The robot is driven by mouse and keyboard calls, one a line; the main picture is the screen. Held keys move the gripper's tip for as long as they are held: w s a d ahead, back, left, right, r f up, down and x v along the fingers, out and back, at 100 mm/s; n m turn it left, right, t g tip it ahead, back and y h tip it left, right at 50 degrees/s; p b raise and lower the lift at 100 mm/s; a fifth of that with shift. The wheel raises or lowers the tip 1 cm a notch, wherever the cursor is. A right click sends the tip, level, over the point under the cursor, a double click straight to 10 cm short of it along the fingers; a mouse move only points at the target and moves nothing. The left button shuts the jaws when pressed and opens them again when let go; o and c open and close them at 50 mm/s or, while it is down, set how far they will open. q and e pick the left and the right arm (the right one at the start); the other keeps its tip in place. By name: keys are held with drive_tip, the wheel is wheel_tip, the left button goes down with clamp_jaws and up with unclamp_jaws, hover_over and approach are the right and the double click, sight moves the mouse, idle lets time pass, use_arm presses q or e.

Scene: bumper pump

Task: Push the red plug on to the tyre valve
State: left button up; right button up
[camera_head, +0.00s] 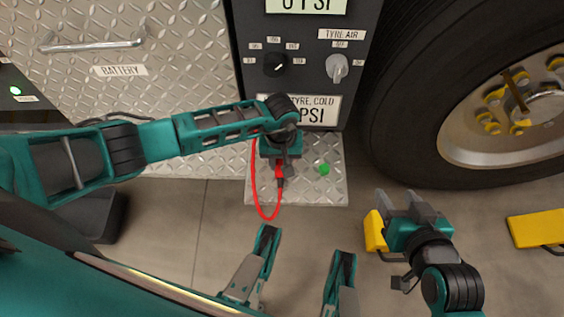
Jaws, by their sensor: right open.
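The red plug (280,170) shows just below my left gripper, over the metal step, with a dark end towards me. A thin red lead (256,190) loops down from beside the gripper and back up to the plug's dark end. My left gripper (281,154) is at the plug, but its fingertips are hidden, so I cannot tell whether it grips it. A thin brown stem (515,90) stands out from the wheel (485,130) at the right; I cannot tell whether it is the tyre valve. My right gripper (403,200) is open and empty, below the tyre.
The dark pump panel (315,80) with two knobs stands behind the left gripper. A green spot (324,169) is on the metal step (330,192). Yellow blocks lie beside my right gripper (375,231) and at the far right (537,229).

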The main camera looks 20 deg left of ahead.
sight(281, 163)
use_arm(q)
drive_tip(key=c, duration=0.4)
drive_tip(key=shift+r+p, duration=1.3)
drive_tip(key=shift+r, duration=0.35)
drive_tip(key=shift+r+p, duration=1.05)
drive_tip(key=shift+r, duration=0.35)
use_arm(e)
drive_tip(key=shift+s+d+r, duration=0.1)
drive_tip(key=shift+r, duration=2.1)
